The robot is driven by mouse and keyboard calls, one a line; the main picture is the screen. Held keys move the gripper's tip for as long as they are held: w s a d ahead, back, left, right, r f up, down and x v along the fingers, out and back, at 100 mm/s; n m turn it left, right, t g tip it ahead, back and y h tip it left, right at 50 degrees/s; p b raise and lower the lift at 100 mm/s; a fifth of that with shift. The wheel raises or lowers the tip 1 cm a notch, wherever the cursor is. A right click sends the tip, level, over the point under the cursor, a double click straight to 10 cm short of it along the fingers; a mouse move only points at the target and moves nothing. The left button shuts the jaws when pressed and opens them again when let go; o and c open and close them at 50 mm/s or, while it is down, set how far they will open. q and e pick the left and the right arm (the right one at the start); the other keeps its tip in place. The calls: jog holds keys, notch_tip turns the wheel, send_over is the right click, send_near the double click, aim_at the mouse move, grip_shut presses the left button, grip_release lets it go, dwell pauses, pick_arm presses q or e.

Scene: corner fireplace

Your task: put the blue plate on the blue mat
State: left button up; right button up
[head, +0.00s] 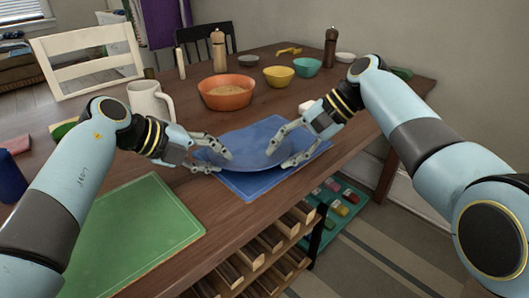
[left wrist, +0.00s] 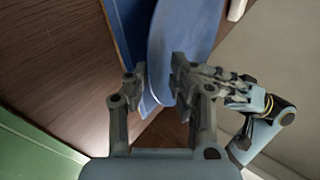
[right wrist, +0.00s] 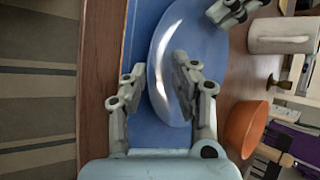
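The blue plate (head: 248,150) is over the blue mat (head: 251,187), within its outline. I cannot tell whether its whole underside touches the mat. The plate also shows in the left wrist view (left wrist: 188,32) and the right wrist view (right wrist: 200,45). My left gripper (head: 222,162) is at the plate's left side, its fingers parted on either side of the rim. My right gripper (head: 281,155) is at the plate's right side, also with parted fingers astride the rim. Both show a gap between the fingertips. The fingers hide parts of the rim.
A green mat (head: 135,235) lies at the front left. A white mug (head: 150,100) stands near my left wrist. An orange bowl (head: 226,93), yellow bowl (head: 278,76) and teal bowl (head: 307,67) stand behind. The table's front edge runs close to the blue mat.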

pick_arm(q)
jog(key=shift+o, duration=0.7)
jog(key=shift+r, duration=0.2)
pick_arm(e)
jog(key=shift+o, duration=0.8)
jog(key=shift+r, duration=0.1)
jog(key=shift+d, duration=0.1)
jog(key=shift+d+r, duration=0.2)
jog(key=shift+r, duration=0.05)
pick_arm(q)
jog(key=v, duration=1.2)
pick_arm(e)
jog(key=v, duration=1.1)
pick_arm(q)
jog(key=shift+w, duration=0.1)
pick_arm(e)
jog(key=shift+d, duration=0.1)
